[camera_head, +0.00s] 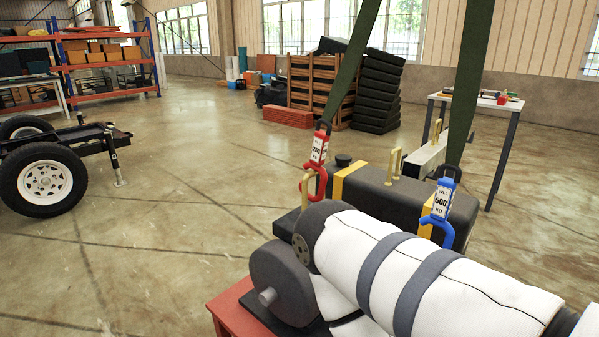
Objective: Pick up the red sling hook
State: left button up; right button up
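The red sling hook (318,156) hangs from a dark green strap (347,75) near the middle of the head view. It carries a white label reading 250, and its curved red lower end is beside a tan upright loop (306,188). I cannot tell whether the hook touches that loop. A blue sling hook (440,208), labelled 500 kg, hangs to its right from a second green strap (470,80). Neither of my grippers is in view.
A white, grey-banded roll (400,262) with dark grey discs lies in front, over a red stand (232,308). A black tank (375,190) with yellow bands is behind it. A wheeled chassis (48,180) is at left. A white-topped table (478,101) is at right. Open floor lies between.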

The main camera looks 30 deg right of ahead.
aim_at(321, 141)
jog(key=z, duration=0.7)
